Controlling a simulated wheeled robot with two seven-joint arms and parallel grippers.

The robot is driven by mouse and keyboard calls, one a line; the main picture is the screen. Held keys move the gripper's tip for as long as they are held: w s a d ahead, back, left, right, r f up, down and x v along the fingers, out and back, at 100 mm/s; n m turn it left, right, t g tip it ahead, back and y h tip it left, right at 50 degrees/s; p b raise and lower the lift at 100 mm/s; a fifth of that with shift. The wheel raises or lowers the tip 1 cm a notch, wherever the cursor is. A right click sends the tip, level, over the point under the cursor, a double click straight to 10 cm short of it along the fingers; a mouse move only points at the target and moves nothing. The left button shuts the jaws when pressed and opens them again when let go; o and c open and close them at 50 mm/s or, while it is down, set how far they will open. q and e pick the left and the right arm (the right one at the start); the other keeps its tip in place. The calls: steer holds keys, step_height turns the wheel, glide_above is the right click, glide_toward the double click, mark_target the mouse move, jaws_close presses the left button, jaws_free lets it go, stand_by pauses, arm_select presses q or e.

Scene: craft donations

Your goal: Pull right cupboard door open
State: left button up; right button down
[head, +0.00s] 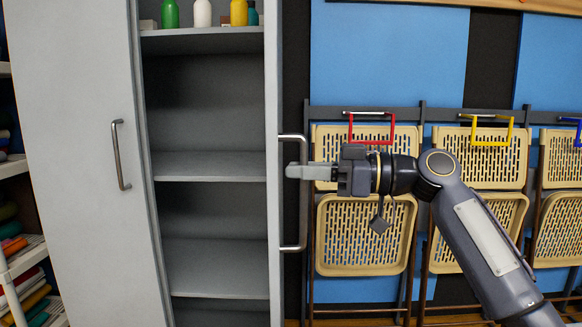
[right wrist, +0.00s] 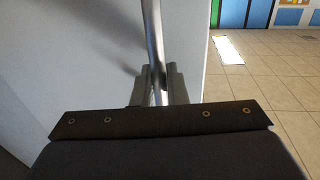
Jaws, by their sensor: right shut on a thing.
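The right cupboard door (head: 273,120) stands swung open and shows nearly edge-on in the head view. Its bar handle (head: 303,225) sticks out to the right of the door. My right gripper (head: 300,172) comes in from the right and is shut on this upright bar, around its middle. In the right wrist view the bar (right wrist: 152,35) runs down between my two fingers (right wrist: 160,88), beside the pale door face (right wrist: 95,60). The left cupboard door (head: 75,130), with its own handle (head: 120,155), is at the left. My left gripper is not in view.
Grey shelves (head: 210,167) inside the cupboard are bare, except for bottles (head: 202,13) on the top one. Folded tan chairs (head: 366,235) hang on the wall behind my right arm. A stocked shelf rack (head: 12,170) stands far left. Tiled floor (right wrist: 270,85) is clear in the right wrist view.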

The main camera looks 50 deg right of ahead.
steer(key=shift+d+r, duration=0.1)
steer(key=shift+d, duration=0.05)
steer(key=c, duration=1.8)
jaws_free()
steer(key=shift+p+v, duration=0.8)
steer(key=shift+v, duration=3.05)
